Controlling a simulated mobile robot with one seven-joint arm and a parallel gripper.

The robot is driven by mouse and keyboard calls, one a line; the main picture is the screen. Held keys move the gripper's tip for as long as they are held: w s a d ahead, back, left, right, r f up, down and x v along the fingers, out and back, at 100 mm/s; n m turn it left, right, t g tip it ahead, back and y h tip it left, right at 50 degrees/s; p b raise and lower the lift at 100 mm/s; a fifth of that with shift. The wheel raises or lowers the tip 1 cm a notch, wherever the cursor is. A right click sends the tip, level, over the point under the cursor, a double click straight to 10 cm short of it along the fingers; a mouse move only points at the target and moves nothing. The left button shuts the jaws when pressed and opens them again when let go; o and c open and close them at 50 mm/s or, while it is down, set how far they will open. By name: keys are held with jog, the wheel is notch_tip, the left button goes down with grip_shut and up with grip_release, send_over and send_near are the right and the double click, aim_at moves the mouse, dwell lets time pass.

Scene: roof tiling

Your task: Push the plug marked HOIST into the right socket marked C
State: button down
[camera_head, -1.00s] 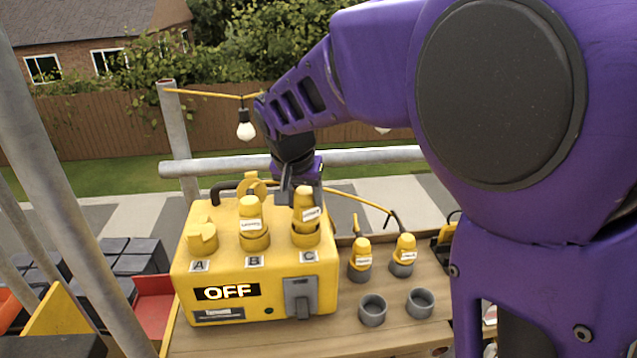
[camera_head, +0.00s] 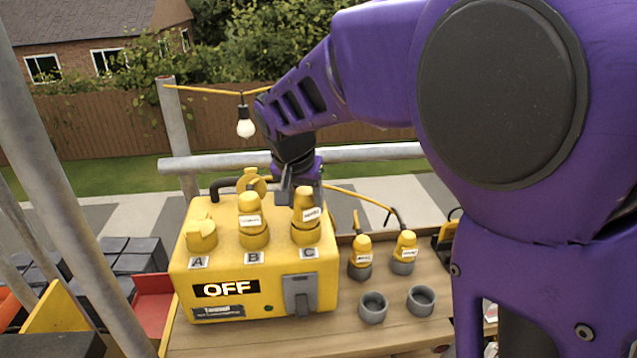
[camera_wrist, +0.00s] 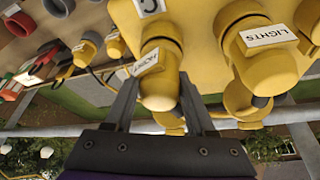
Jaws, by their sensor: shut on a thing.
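The yellow plug marked HOIST (camera_wrist: 158,82) is between the two fingers of my gripper (camera_wrist: 160,100) in the wrist view. In the head view the plug (camera_head: 306,205) stands at the right socket marked C (camera_head: 306,234) on the yellow box (camera_head: 255,245). Its lower end meets the socket collar; I cannot tell how deep it sits. My gripper (camera_head: 300,186) is shut on it from behind. A plug whose label reads LIGHTS in the wrist view (camera_wrist: 265,58) stands in socket B (camera_head: 254,236). Socket A (camera_head: 201,236) has a yellow cover.
Two yellow plugs (camera_head: 361,252) (camera_head: 404,248) stand in grey holders on the wooden bench, right of the box. Two empty grey cups (camera_head: 373,307) (camera_head: 421,301) are in front. A metal rail (camera_head: 370,153) runs behind.

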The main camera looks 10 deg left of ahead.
jog(key=shift+f, duration=0.1)
jog(key=c, duration=0.5)
grip_release()
jog(key=shift+p+v, duration=2)
jog(key=shift+v, duration=3.5)
